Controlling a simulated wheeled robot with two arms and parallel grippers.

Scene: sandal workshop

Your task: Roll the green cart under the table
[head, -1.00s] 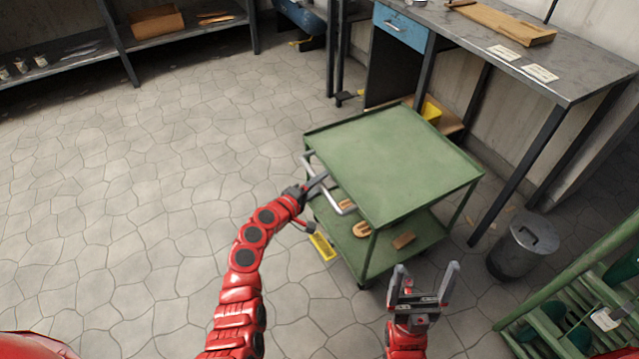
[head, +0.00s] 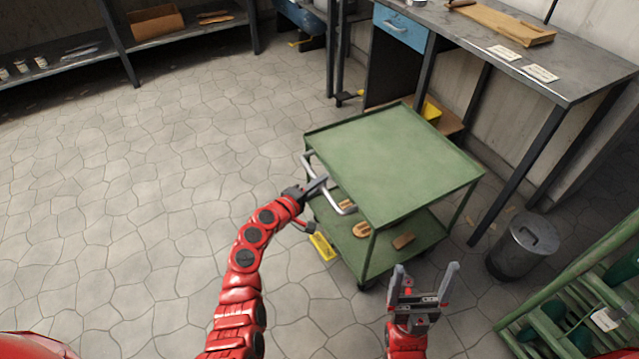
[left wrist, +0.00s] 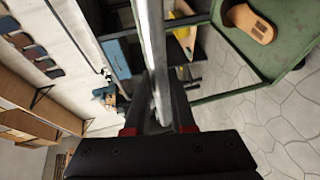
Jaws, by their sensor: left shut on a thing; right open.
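The green cart (head: 390,160) stands in front of the table (head: 490,50), outside the space beneath it. Its metal handle (head: 345,209) is on the cart's left side. My left gripper (head: 318,184) is shut on the handle; in the left wrist view the handle bar (left wrist: 153,60) runs between the fingers. My right gripper (head: 425,275) is open and empty, in front of the cart's near corner.
A metal bin (head: 522,246) stands right of the cart by the table's front leg. A green rack (head: 590,290) is at the lower right. A yellow item (head: 322,246) is low at the cart's left. Shelving (head: 180,35) lines the back left. The floor at left is clear.

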